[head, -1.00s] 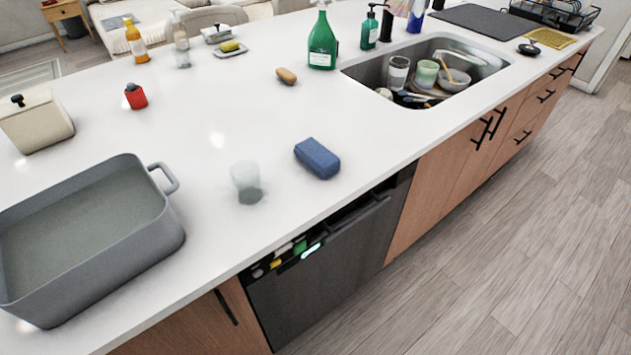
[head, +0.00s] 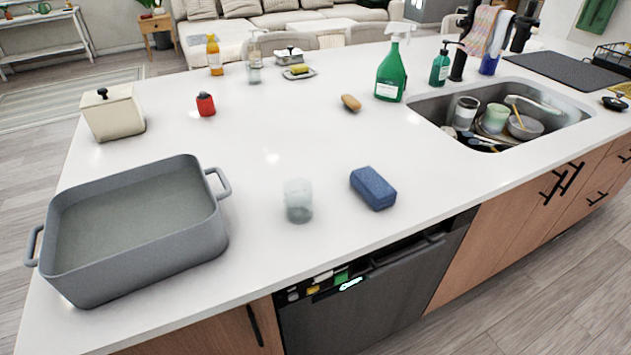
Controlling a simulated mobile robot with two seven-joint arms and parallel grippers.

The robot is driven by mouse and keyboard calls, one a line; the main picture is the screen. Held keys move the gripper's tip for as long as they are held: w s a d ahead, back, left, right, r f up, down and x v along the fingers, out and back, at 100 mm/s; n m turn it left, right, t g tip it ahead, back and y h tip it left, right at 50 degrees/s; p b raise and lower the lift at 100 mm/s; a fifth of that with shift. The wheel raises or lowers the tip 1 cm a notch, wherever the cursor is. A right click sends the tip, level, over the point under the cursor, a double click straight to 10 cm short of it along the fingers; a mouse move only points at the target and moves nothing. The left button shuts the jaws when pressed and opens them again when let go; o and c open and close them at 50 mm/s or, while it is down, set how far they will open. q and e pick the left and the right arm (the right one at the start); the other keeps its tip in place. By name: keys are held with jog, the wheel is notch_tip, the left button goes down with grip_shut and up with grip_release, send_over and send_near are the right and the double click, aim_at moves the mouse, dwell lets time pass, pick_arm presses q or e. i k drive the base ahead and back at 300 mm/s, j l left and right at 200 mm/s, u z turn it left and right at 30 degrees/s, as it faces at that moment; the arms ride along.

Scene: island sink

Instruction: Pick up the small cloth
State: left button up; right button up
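A pinkish patterned cloth (head: 480,30) hangs at the back right of the island, above the dark stand beside the sink. A white cloth (head: 500,34) hangs right beside it. A yellow flat piece (head: 623,88), perhaps a cloth, is cut by the right edge of the head view. I cannot tell from the picture which of these is the small cloth. Neither of my grippers is in view.
The sink (head: 575,118) holds several dishes. Green spray bottle (head: 391,75), soap bottle (head: 440,66), blue sponge (head: 373,188), glass (head: 298,202) and grey pan (head: 140,262) stand on the white counter. Floor is free in front at right.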

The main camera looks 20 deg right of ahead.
aim_at(373, 187)
jog(key=l+u, duration=0.9)
jog(key=l, duration=0.25)
jog(key=k+l+u, duration=0.2)
jog(key=l+u, duration=0.3)
